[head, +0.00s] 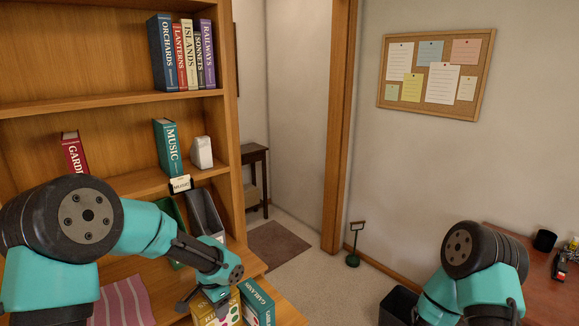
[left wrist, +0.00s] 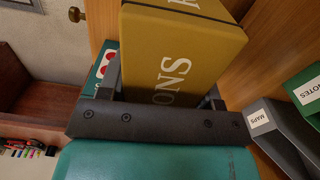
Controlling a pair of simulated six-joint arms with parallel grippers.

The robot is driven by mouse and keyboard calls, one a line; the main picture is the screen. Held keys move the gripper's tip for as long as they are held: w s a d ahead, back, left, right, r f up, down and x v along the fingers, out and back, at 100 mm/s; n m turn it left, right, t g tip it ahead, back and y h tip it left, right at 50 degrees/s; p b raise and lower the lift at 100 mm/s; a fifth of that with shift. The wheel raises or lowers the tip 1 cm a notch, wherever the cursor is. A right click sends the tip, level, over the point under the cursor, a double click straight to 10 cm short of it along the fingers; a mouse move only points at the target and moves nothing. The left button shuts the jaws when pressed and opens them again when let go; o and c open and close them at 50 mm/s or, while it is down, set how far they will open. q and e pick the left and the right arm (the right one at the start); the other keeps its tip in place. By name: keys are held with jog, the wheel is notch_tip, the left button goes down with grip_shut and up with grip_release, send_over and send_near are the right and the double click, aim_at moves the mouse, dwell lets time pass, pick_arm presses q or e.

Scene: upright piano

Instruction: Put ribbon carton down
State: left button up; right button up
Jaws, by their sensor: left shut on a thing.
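The ribbon carton (head: 220,313) is a yellow box with coloured dots, low in the head view, its bottom cut off by the frame edge. In the left wrist view the yellow carton (left wrist: 185,45) fills the space between the fingers, with part of its lettering showing. My left gripper (head: 203,296) is shut on it from above. I cannot tell whether the carton touches the surface below. A teal garland carton (head: 260,304) stands close to its right. My right arm is at the lower right; its gripper is out of view.
The wooden bookcase (head: 120,97) holds books, with a green MUSIC book (head: 167,148) on the middle shelf. A grey file holder (head: 205,213) stands behind the left gripper. A pink striped cloth (head: 122,302) lies to the left. A reddish desk (head: 545,290) is at the right.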

pick_arm(q)
jog(key=r+n, duration=0.1)
jog(key=w+r+n, duration=0.1)
jog(key=n, duration=0.1)
jog(key=r+n, duration=0.2)
jog(key=shift+w, duration=0.4)
